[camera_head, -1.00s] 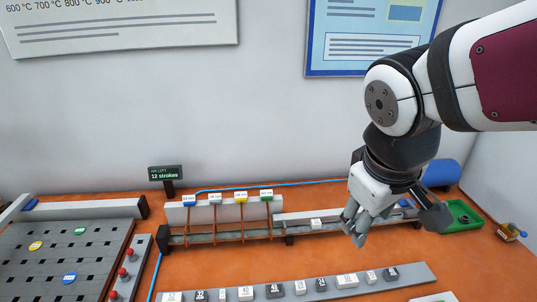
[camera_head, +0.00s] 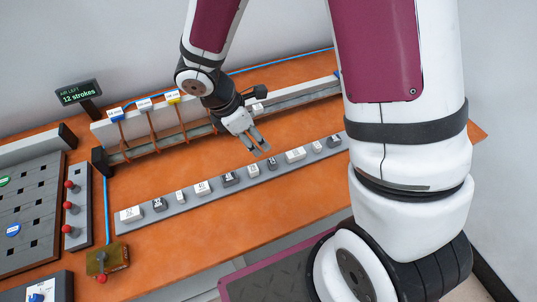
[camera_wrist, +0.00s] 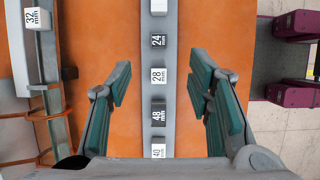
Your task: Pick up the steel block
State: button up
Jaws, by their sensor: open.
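A grey strip (camera_head: 216,193) carries a row of several labelled blocks, some white and some dark grey. Which one is the steel block is not plain; the dark ones look metallic. In the wrist view, the dark 24 mm block (camera_wrist: 159,40), the white 28 mm block (camera_wrist: 158,76), the dark 48 mm block (camera_wrist: 158,114) and the white 40 mm block (camera_wrist: 158,151) line up between my fingers. My gripper (camera_head: 262,148) is open and empty above the strip, near the 28 and 24 blocks; it also shows in the wrist view (camera_wrist: 160,70).
Behind the strip runs a long rail (camera_head: 300,98) with a white 32 mm block (camera_wrist: 33,18). A slotted board (camera_head: 30,205) and a panel with red knobs (camera_head: 75,205) lie at left. Orange table is clear between strip and rail.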

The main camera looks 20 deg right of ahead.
send_over(272, 161)
jog(key=a, duration=0.2)
notch_tip(272, 161, down, 8)
jog(key=shift+s, duration=0.15)
jog(key=shift+a+p+x, duration=0.2)
jog(key=shift+p+x, duration=0.2)
jog(key=shift+x, duration=2.15)
jog(key=shift+f, duration=0.1)
grip_shut()
